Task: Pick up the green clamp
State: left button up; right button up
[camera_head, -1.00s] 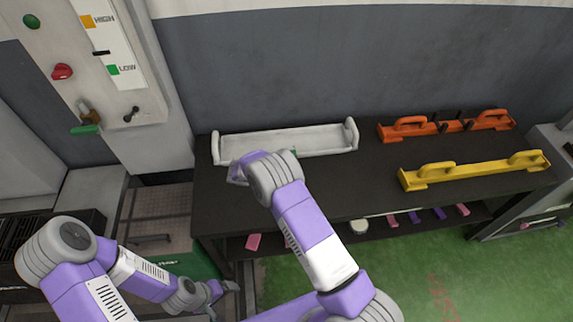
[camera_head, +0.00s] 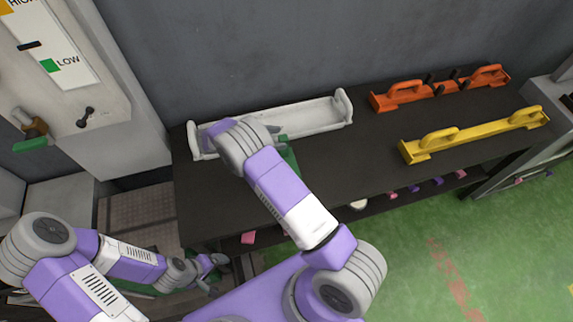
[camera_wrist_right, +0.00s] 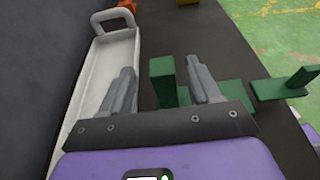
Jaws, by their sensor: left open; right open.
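Green clamp parts show in the right wrist view: an upright green post (camera_wrist_right: 163,82) stands between my right gripper's fingers. My right gripper (camera_wrist_right: 160,66) is open around it; contact is not clear. A flat green piece shows beyond the right finger, and another green piece with a slanted arm (camera_wrist_right: 286,86) lies further right. I cannot tell whether these are one clamp or two. In the head view, green (camera_head: 290,158) shows beside my right wrist, which hides the rest. My left gripper (camera_head: 212,268) is open and low at the lower left, away from the table top.
The dark table (camera_head: 345,175) holds a white tray (camera_head: 310,118) at the back, against the wall, close to my right gripper. An orange handled bar (camera_head: 440,90) and a yellow handled bar (camera_head: 475,136) lie to the right. A control panel (camera_head: 65,75) stands at left.

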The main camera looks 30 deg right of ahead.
aim_at(288, 141)
jog(key=d+f, duration=0.1)
jog(key=s+d+f, duration=0.1)
jog(key=d, duration=0.1)
jog(key=shift+d+f, duration=0.2)
jog(key=shift+d, duration=0.1)
jog(key=shift+s+d+f, duration=0.15)
jog(key=shift+d, duration=0.3)
jog(key=shift+c, duration=0.4)
grip_shut()
